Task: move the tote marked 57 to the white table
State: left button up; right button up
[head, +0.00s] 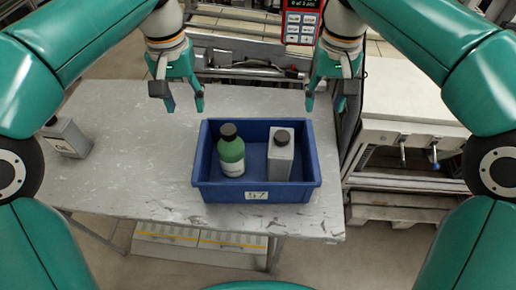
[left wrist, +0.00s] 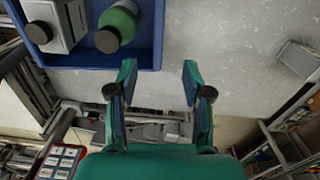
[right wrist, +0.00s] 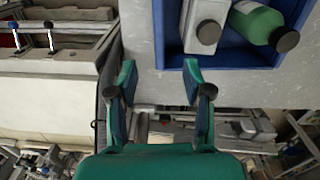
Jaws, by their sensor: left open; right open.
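The blue tote (head: 230,193) marked 57 stands on a grey scuffed table (head: 130,130), its label on the side nearest me. Inside it stand a green bottle (head: 231,155) with a dark cap on the left and a grey-white container (head: 281,160) with a dark cap on the right. My left gripper (head: 182,105) is open and empty, beyond the tote's far left corner. My right gripper (head: 327,100) is open and empty, beyond its far right corner. Both are apart from the tote, whose rim shows in the left wrist view (left wrist: 145,58) and the right wrist view (right wrist: 230,58).
A grey container (head: 68,138) stands at the left end of the table. A pale bench (head: 405,105) with levers stands to the right, across a narrow gap. A red panel (head: 301,22) and metal equipment are behind the table. Yellow-marked boxes (head: 200,240) lie below it.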

aim_at(200, 147)
pick_arm(q)
jog(key=shift+w+d+r, duration=0.1)
pick_arm(e)
jog(key=shift+d+r, duration=0.15)
pick_arm(q)
notch_tip(200, 147, down, 17)
pick_arm(e)
notch_tip(200, 147, down, 17)
pick_arm(q)
grip_shut()
pick_arm(e)
grip_shut()
pick_arm(q)
jog(key=shift+r, duration=0.1)
pick_arm(e)
jog(key=shift+r, duration=0.1)
